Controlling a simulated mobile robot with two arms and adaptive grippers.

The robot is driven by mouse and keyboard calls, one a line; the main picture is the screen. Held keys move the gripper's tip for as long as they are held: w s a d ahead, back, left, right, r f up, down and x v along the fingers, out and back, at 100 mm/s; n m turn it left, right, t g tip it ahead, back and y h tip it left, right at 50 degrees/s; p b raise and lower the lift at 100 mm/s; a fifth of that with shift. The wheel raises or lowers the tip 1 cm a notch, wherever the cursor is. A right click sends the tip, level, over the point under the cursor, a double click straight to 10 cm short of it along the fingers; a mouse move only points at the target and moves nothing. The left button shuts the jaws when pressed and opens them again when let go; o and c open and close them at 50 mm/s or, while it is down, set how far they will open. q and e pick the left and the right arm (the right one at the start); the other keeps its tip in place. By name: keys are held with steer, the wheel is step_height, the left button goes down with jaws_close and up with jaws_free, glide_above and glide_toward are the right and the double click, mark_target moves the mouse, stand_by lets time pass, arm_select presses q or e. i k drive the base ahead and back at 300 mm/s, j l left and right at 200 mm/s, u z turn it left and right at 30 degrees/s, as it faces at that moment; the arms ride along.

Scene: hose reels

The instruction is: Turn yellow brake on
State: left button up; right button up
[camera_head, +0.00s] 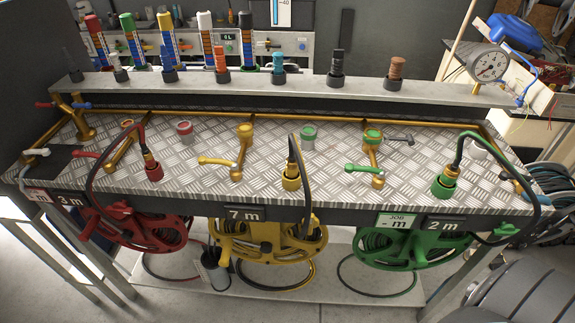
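The yellow hose reel (312,246) hangs under the front edge of the metal workbench, in the middle. Above it, a lever with a yellow handle (215,161) sits on a brass fitting on the bench top, its handle pointing left. A black hose rises from a yellow connector (291,180) to its right. No part is clearly marked as the yellow brake, and I cannot tell its setting. Neither of my grippers is in view.
A red reel (122,228) hangs at left and a green reel (440,243) at right. A green-handled lever (362,169) and a green connector (444,183) stand on the right of the bench. Hoses loop over the front edge. A gauge (488,66) stands at back right.

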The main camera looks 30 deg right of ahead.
mark_target(314, 222)
steer(key=z, duration=1.05)
